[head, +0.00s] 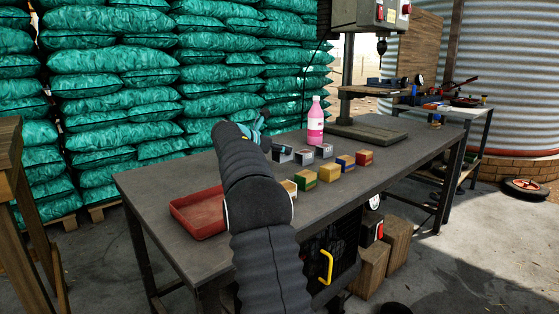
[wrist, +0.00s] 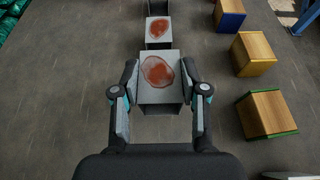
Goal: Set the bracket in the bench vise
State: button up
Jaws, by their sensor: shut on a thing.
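My gripper (wrist: 160,92) has its two fingers closed on the sides of a grey block (wrist: 158,95) with a reddish-brown patch on top. Whether the block touches the bench is unclear. In the head view my gripper (head: 260,124) shows only partly behind my arm. More grey blocks (wrist: 158,42) stand in line beyond the held one; they also show in the head view (head: 325,151). I cannot make out a piece that is clearly a bracket, nor identify the bench vise for certain.
Coloured blocks (head: 329,173) stand in a row along the front of the dark bench (head: 160,185). A red tray (head: 198,214) lies at its left. A pink bottle (head: 316,125) and a drill press (head: 368,130) stand behind. Bare bench top lies left of the blocks.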

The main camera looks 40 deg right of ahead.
aim_at(278, 160)
notch_tip(278, 160, down, 2)
jog(key=shift+w+f+b, duration=0.1)
jog(key=shift+b, duration=0.3)
jog(key=shift+f+p, duration=0.45)
jog(key=shift+f, duration=0.3)
jog(key=shift+f, duration=0.25)
jog(key=o, duration=1.2)
jog(key=shift+f+b, duration=0.15)
jog(key=shift+b, duration=0.45)
